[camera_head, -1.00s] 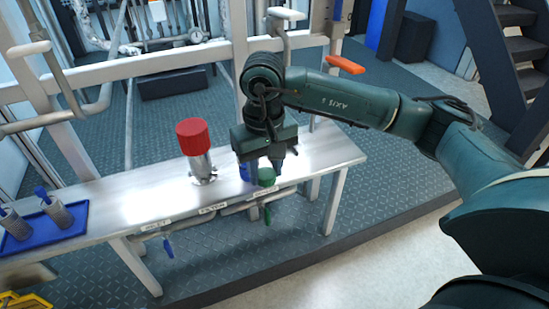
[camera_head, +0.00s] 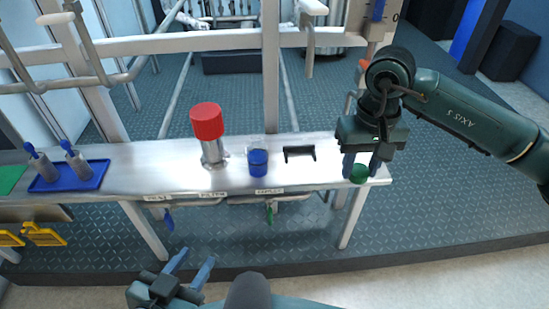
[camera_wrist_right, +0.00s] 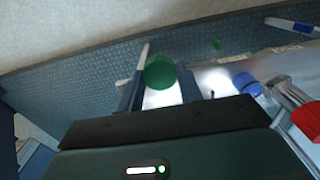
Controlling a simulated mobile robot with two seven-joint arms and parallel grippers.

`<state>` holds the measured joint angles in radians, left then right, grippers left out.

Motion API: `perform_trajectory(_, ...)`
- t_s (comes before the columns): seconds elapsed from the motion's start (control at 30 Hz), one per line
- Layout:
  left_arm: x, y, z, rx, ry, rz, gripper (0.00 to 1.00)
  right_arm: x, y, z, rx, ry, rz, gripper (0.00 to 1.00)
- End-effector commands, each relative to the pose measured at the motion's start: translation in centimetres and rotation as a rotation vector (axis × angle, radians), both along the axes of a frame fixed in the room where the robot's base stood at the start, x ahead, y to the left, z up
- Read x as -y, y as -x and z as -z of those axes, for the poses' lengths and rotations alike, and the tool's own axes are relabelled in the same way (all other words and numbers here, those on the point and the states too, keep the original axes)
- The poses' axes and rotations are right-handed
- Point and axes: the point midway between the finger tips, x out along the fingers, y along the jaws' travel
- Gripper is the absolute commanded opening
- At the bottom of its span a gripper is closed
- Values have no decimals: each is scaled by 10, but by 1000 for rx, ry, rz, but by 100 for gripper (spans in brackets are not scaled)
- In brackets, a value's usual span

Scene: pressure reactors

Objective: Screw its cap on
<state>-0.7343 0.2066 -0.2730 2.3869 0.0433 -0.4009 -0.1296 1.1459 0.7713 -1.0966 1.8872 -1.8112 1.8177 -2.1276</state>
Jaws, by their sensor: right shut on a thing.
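A clear jar with blue contents (camera_head: 258,162) stands upright on the metal bench, its top uncovered. In the right wrist view, a blue shape that looks like this jar (camera_wrist_right: 246,84) is right of the fingers. My right gripper (camera_head: 361,168) is shut on a green cap (camera_head: 360,174), at the right end of the bench, well right of the jar. In the right wrist view the green cap (camera_wrist_right: 160,72) sits between the two fingers. My left gripper (camera_head: 193,262) is open and empty, low in front of the bench.
A red-topped metal cylinder (camera_head: 207,122) stands left of the jar. A small black bracket (camera_head: 299,154) is right of it. A blue tray (camera_head: 68,178) with two grey pieces lies at the bench's left. A white rail (camera_head: 215,42) runs behind. Valve handles hang below the front edge.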

Motion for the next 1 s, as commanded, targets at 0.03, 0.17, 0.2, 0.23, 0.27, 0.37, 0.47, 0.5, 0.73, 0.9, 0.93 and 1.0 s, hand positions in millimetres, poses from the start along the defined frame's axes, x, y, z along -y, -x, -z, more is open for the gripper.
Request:
perform_trajectory(0.03,0,0,0,0,0,0,36,0,0,0,0,0,0,15)
perform_trajectory(0.17,0,0,0,0,0,0,36,0,0,0,0,0,0,15)
perform_trajectory(0.2,0,0,0,0,0,0,36,0,0,0,0,0,0,15)
perform_trajectory(0.23,0,0,0,0,0,0,36,0,0,0,0,0,0,15)
perform_trajectory(0.27,0,0,0,0,0,0,36,0,0,0,0,0,0,15)
perform_trajectory(0.37,-1,-1,0,1,-2,0,39,0,0,0,0,0,0,15)
perform_trajectory(0.47,1,-5,1,12,2,9,47,-5,-4,1,1,-1,2,15)
perform_trajectory(0.5,4,-9,2,20,10,17,50,-10,-7,3,2,0,5,15)
perform_trajectory(0.73,38,-66,11,122,108,129,69,-81,-56,10,11,4,77,15)
perform_trajectory(0.9,57,-122,8,199,169,217,76,-140,-99,-3,14,4,201,15)
perform_trajectory(0.93,59,-131,7,209,174,228,76,-148,-105,-7,14,5,224,15)
perform_trajectory(1.0,61,-149,3,231,187,246,76,-164,-118,-18,13,3,273,15)
